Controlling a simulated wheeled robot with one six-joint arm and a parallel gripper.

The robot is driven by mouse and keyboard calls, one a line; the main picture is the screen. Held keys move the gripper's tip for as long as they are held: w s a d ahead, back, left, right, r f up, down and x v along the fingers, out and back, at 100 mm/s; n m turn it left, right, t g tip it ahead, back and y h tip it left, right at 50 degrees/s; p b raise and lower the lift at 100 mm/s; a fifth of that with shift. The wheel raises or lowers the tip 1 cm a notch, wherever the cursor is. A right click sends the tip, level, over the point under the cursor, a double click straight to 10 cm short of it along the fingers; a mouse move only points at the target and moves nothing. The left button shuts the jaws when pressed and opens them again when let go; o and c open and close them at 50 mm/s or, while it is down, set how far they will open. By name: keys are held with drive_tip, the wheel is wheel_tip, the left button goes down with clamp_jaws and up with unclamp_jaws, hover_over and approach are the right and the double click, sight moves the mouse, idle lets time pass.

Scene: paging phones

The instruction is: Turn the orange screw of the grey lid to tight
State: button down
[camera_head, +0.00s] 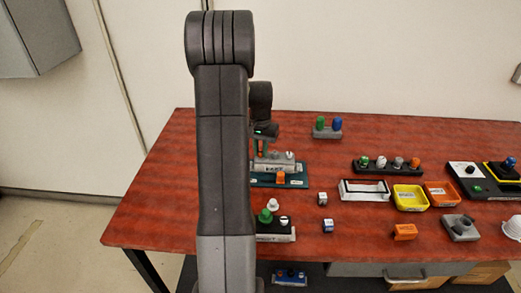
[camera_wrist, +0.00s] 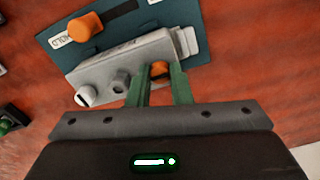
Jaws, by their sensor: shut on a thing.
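The grey lid (camera_wrist: 115,75) is a block on a dark teal board (camera_wrist: 200,18) in the wrist view. Its orange screw (camera_wrist: 160,68) shows between the green fingers of my gripper (camera_wrist: 161,84), which is shut on it. The lid also carries a grey screw (camera_wrist: 121,81) and a white screw (camera_wrist: 85,95). An orange knob (camera_wrist: 86,26) stands on the board next to a HOLD label (camera_wrist: 62,42).
A grey stand with green and blue knobs (camera_head: 327,127) is behind. A block with green and white knobs (camera_head: 275,238) is in front. Yellow (camera_head: 410,207) and orange (camera_head: 440,204) trays lie to the right. Bare red table (camera_head: 335,265) shows near the front edge.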

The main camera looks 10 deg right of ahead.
sight(260, 151)
idle(0.4)
drive_tip(key=c, duration=1.3)
unclamp_jaws()
wheel_tip(260, 151, up, 14)
drive_tip(key=b, duration=0.1)
drive_tip(key=shift+f, duration=0.15)
wheel_tip(260, 151, down, 14)
drive_tip(key=shift+r+p, duration=0.15)
drive_tip(key=shift+p, duration=0.4)
drive_tip(key=shift+r, duration=0.1)
